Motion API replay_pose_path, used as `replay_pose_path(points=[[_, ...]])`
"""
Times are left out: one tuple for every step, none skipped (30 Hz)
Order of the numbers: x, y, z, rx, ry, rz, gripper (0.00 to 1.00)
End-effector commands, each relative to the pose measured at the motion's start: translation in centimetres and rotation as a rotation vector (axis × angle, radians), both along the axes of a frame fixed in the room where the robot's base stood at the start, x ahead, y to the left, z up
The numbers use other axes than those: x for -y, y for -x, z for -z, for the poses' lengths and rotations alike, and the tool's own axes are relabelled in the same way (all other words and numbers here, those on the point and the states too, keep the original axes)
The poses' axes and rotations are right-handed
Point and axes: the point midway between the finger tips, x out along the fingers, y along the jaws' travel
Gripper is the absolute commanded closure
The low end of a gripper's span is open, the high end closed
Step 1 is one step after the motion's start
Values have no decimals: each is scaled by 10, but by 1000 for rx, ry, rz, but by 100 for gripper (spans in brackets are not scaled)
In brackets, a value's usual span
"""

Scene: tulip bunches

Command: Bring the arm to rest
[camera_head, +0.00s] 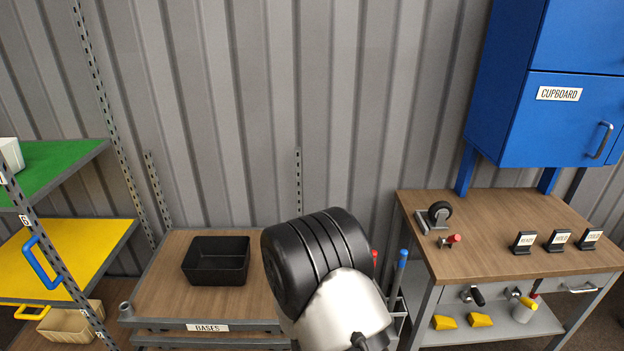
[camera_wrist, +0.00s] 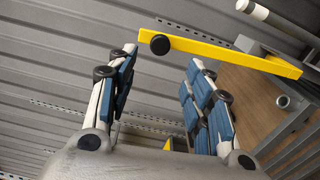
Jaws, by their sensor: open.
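My gripper (camera_wrist: 165,68) shows in the wrist view with its two blue-padded fingers spread apart. Nothing is between the pads. A yellow bar (camera_wrist: 235,54) with a black knob lies beyond the fingertips; I see no contact with it. In the head view, a black and white part of my arm stands in the lower middle, in front of the bases cart (camera_head: 150,300). My gripper does not show in that view.
A black bin (camera_head: 216,262) sits on the bases cart. A wooden workbench (camera_head: 480,230) with a caster and small signs stands right, below a blue cupboard (camera_head: 570,110). Shelves with a green board (camera_head: 55,165) and a yellow board (camera_head: 70,255) stand left. A corrugated wall is behind.

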Motion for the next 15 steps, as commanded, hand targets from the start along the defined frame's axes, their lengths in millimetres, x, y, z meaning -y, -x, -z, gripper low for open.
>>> replay_pose_path(points=[[1,-3,-5,-8,-21,3,53],[2,-5,-8,-19,-42,4,53],[4,-8,-13,-40,-81,7,53],[6,-11,-17,-60,-117,10,53],[8,-13,-22,-85,-159,13,53],[11,-17,-30,-123,-224,18,53],[14,-19,-37,-153,-276,22,53],[17,-20,-44,-186,-330,28,53],[20,-19,-52,-232,-402,36,53],[23,-18,-59,-266,-454,43,53],[26,-16,-65,-301,-506,51,53],[30,-12,-74,-345,-571,63,53],[33,-8,-80,-378,-618,73,53],[36,-3,-86,-412,-664,84,53],[41,4,-95,-455,-722,103,53]])
